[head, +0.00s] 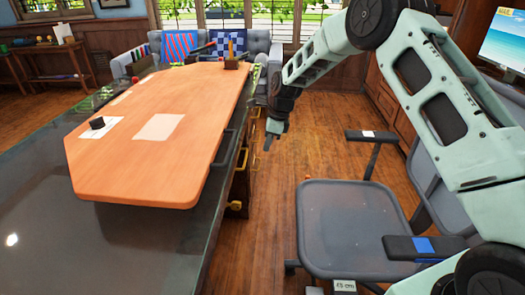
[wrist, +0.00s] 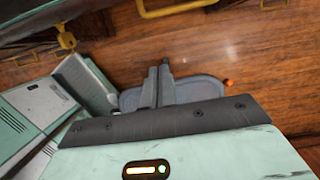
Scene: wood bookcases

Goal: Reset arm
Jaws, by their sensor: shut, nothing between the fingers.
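My gripper (head: 267,142) hangs from my raised arm in the head view, to the right of the table and above the floor, with its fingers pointing down. In the wrist view my gripper (wrist: 160,72) shows its two dark fingers close together. It is shut with nothing between the fingers. It touches no object that I can see.
A long table with an orange wood top (head: 160,150) fills the left. A grey office chair (head: 345,225) stands at the lower right. A yellow drawer handle (wrist: 175,8) is at the top of the wrist view. The wood floor (head: 290,140) is mostly clear between table and chair.

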